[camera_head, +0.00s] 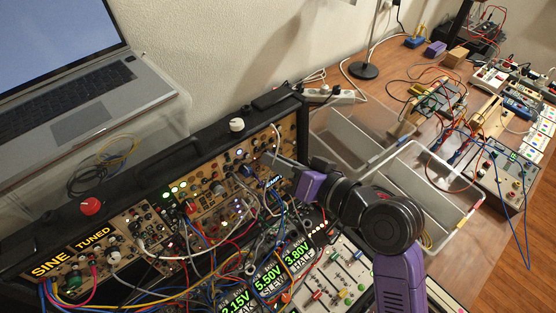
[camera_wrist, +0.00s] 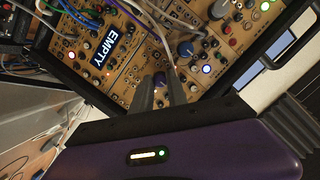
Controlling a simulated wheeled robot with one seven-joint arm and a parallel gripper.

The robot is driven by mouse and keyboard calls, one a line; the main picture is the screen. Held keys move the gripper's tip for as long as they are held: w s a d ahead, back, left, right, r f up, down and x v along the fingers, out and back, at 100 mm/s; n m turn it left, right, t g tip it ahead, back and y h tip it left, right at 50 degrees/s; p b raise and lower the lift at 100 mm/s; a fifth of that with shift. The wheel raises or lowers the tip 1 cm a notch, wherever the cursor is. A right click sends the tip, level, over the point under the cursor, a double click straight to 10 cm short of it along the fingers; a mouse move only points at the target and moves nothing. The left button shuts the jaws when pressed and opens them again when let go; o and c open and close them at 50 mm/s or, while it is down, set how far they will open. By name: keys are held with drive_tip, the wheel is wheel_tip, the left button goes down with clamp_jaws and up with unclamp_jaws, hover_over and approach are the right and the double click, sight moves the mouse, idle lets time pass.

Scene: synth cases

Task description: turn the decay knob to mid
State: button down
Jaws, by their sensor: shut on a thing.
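A modular synth panel (camera_head: 205,196) with knobs, cables and lights stands in a black case. My gripper (camera_wrist: 161,80) is shut on a small dark blue knob (camera_wrist: 160,77) on the panel, with one finger on each side of it. In the head view my gripper (camera_head: 277,161) reaches in from the right over the panel's right end, and its fingertips and the held knob are hard to make out. I cannot read a decay label or the knob's pointer in either view.
Another blue knob (camera_wrist: 186,48) sits close by. Patch cables (camera_head: 262,206) cross the panel near the gripper, and an EMPTY label (camera_wrist: 97,44) is beside it. A white knob (camera_head: 237,125) and a red knob (camera_head: 91,206) sit on the case's rim. Clear bins (camera_head: 432,190) stand right.

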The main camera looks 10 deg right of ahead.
drive_tip(key=shift+f, duration=0.15)
drive_tip(key=c, duration=1.3)
unclamp_jaws()
drive_tip(key=b+v, duration=0.1)
drive_tip(key=v, duration=0.7)
drive_tip(key=shift+w, duration=0.1)
